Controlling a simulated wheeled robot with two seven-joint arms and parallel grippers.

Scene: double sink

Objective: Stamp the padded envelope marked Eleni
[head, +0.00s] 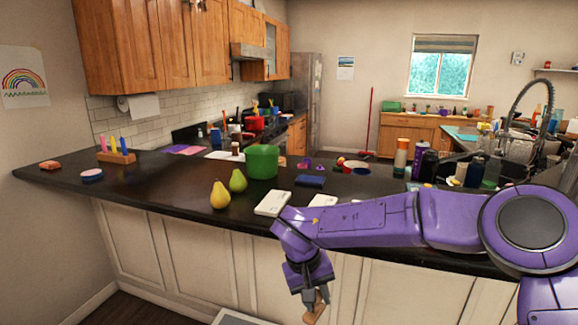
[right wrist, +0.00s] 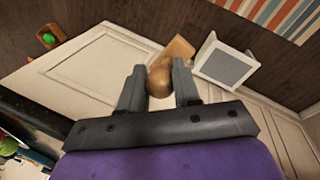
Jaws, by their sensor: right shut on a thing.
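My right gripper (head: 318,298) hangs low in front of the counter's cabinet doors, below the countertop. It is shut on a wooden stamp (head: 314,315); in the right wrist view the stamp's round brown knob (right wrist: 159,82) sits between the fingertips, with a wooden block beyond. A white, thick envelope-like packet (head: 272,203) lies near the counter's front edge, left of my right arm. A second white flat item (head: 322,200) lies beside it, partly hidden by the arm. The writing on both is too small to read. A dark blue flat item (head: 310,181) lies behind them. My left gripper is out of view.
The dark counter (head: 150,190) holds two pears (head: 219,195), a green pot (head: 263,162), and bottles (head: 420,160) at the right. Its left front part is clear. A white-framed grey object (right wrist: 225,65) is low down near the gripper, by the cabinet.

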